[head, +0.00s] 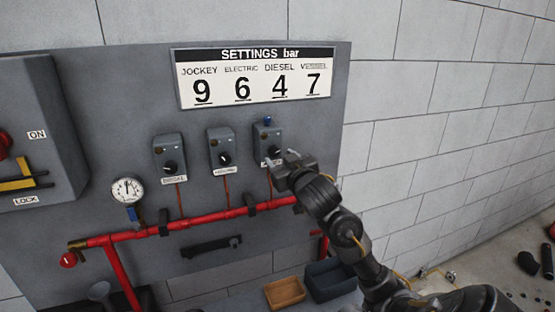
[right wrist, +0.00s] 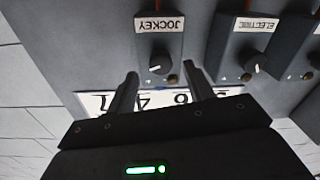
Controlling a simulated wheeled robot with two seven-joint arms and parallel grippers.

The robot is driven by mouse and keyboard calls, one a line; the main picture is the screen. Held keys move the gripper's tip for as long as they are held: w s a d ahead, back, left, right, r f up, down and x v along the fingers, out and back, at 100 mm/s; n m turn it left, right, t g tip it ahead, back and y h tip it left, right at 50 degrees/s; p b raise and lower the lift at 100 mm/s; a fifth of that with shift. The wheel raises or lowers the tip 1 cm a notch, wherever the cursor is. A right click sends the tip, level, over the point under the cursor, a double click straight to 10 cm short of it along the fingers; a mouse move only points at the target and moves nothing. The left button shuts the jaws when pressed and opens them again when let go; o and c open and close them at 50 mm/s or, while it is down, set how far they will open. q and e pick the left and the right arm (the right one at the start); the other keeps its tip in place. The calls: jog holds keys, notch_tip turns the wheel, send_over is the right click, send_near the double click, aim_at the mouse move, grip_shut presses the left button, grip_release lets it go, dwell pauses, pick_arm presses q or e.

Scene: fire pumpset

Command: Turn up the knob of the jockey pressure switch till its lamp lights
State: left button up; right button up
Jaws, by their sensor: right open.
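The jockey pressure switch (head: 267,140) is the rightmost of the grey boxes on the panel. Its label and black knob (right wrist: 160,62) show in the right wrist view, which is upside down. A small dull brownish round spot (right wrist: 173,78) sits beside the knob; I cannot tell if it is a lamp. A dark blue piece (head: 267,121) is on top of the box. My right gripper (head: 277,165) is at the box and partly hides it. Its open fingers (right wrist: 160,88) lie on either side of the knob, apart from it. My left gripper is not in view.
The electric switch (head: 221,147) and diesel switch (head: 169,155) stand to the left. A settings board (head: 253,77) above reads jockey 9, electric 6, diesel 4. A red pipe (head: 205,218) and gauge (head: 127,190) are below. Two bins (head: 285,293) lie lower down.

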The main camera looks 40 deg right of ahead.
aim_at(273, 151)
jog(key=shift+x, duration=1.35)
jog(key=c, duration=0.9)
jog(key=shift+r+m+p, duration=0.1)
jog(key=shift+m+p, duration=0.4)
jog(key=shift+p, duration=0.25)
jog(key=shift+c, duration=0.4)
jog(key=o, duration=1)
